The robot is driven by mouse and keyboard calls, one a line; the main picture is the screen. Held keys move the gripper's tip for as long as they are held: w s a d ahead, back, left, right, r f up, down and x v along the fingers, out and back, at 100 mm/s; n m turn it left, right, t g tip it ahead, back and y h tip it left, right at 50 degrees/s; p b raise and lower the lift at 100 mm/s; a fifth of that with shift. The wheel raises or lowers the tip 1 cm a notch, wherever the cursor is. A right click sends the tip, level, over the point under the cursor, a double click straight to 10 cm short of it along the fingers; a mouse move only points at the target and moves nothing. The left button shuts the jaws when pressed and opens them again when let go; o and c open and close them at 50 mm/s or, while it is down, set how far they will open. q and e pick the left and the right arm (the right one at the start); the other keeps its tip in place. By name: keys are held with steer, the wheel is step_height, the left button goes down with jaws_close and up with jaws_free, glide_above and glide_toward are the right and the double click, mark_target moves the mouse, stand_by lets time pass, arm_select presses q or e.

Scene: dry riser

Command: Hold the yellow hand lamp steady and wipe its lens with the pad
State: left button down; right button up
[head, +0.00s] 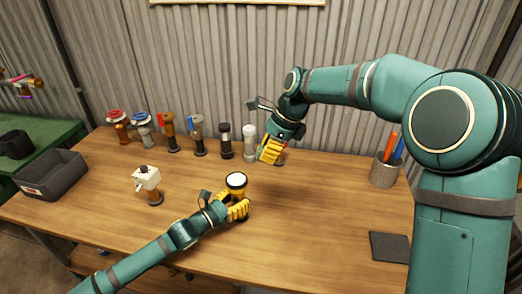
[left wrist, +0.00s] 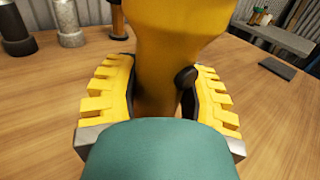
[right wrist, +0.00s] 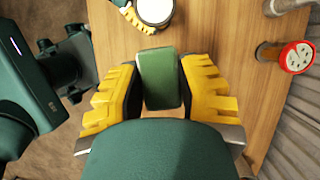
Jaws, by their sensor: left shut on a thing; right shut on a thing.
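The yellow hand lamp (left wrist: 165,50) stands in the grip of my left gripper (head: 238,208), its pale round lens (head: 236,180) facing up in the head view. In the left wrist view the fingers close around its yellow body from both sides. The lens also shows at the top of the right wrist view (right wrist: 155,10). My right gripper (head: 272,150) is shut on a green pad (right wrist: 160,78), raised over the back of the bench, behind and right of the lamp. The pad is apart from the lens. I cannot make out the pad in the head view.
The wooden bench (head: 310,220) is clear at front right, up to a dark flat mat (head: 389,246). Several fittings, including a red-topped one (head: 117,118), line the back. A white-topped fitting (head: 147,180), a grey bin (head: 50,174) and a pen cup (head: 384,170) also stand there.

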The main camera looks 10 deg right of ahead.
stand_by(0.4)
arm_select(q)
steer(key=shift+c, duration=2)
jaws_free()
